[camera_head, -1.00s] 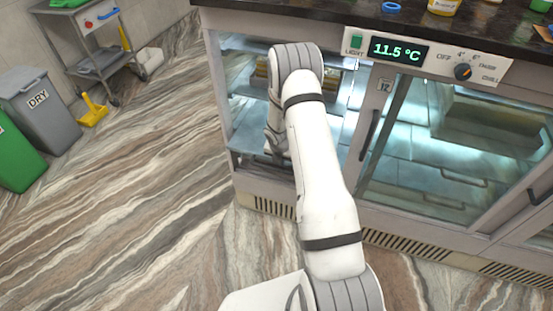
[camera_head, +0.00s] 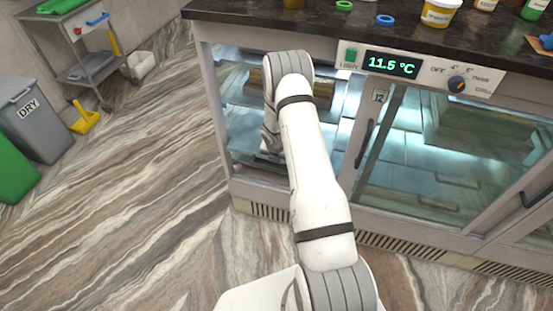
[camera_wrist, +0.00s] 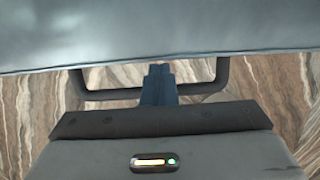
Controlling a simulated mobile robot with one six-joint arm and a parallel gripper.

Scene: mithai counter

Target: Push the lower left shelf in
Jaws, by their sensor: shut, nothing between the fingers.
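The lower left shelf (camera_wrist: 60,35) fills the top of the wrist view as a pale grey panel with a straight front edge. Its dark bar handle (camera_wrist: 222,75) stands out from that edge. My gripper (camera_wrist: 158,70) is shut and empty, its fingertips at the middle of the front edge, inside the handle's span. I cannot tell whether they touch the edge. In the head view my arm reaches into the open left bay of the cabinet (camera_head: 225,135). It hides most of the lower shelf and my fingers there.
Glass doors (camera_head: 410,150) close the bay to the right. The counter top (camera_head: 240,12) overhangs the bay and holds tubs and rings. Bins (camera_head: 42,120) and a trolley (camera_head: 85,65) stand at the left.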

